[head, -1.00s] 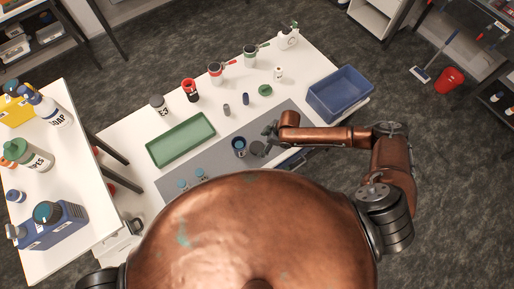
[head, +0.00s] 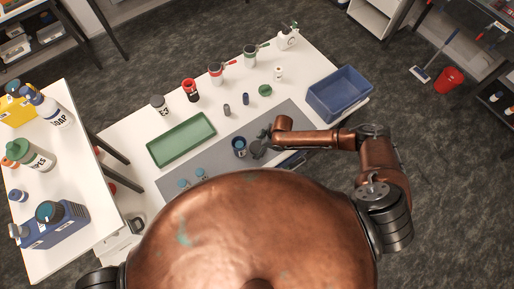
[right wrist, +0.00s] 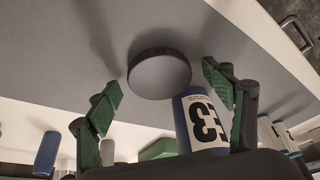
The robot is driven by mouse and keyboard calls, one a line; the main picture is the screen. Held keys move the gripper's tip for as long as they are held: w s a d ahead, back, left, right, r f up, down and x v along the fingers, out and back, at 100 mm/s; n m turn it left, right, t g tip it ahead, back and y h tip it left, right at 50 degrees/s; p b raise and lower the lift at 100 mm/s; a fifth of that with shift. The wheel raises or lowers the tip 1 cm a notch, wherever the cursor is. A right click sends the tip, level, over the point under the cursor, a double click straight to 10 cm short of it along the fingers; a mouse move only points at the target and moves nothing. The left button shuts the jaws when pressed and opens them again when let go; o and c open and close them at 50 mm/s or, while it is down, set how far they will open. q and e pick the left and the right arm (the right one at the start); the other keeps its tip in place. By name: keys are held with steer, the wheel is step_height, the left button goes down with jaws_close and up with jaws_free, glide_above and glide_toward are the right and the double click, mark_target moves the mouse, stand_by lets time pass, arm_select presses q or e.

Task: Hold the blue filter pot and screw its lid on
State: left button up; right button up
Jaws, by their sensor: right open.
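The blue filter pot (head: 239,147) stands upright on the grey mat, its dark open top facing up. A pale label with a black "3" shows on it in the right wrist view (right wrist: 203,122). The round dark grey lid (head: 257,151) lies beside the pot, apart from it; in the right wrist view the lid (right wrist: 159,77) shows whole, ahead of the fingertips. My right gripper (head: 264,137) is open and empty, close to the lid. Its green-padded fingers (right wrist: 162,88) stand wide apart with the lid between their lines.
A green tray (head: 181,139) lies left of the mat, and a blue bin (head: 340,93) stands at the right end of the bench. Several jars and small bottles line the far side.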

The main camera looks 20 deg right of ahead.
arm_select(q)
steer(key=shift+w, duration=0.1)
arm_select(e)
steer(key=shift+c, duration=0.6)
arm_select(q)
steer(key=shift+w, duration=0.1)
arm_select(e)
steer(key=c, duration=0.9)
steer(key=shift+o, duration=0.2)
steer(key=shift+r, duration=0.6)
arm_select(q)
steer(key=shift+f+b, duration=0.95)
arm_select(e)
steer(key=s+r, duration=1.1)
steer(key=s, duration=0.3)
steer(key=shift+r, duration=0.4)
arm_select(q)
steer(key=shift+c, duration=0.2)
arm_select(e)
steer(key=shift+d, duration=0.1)
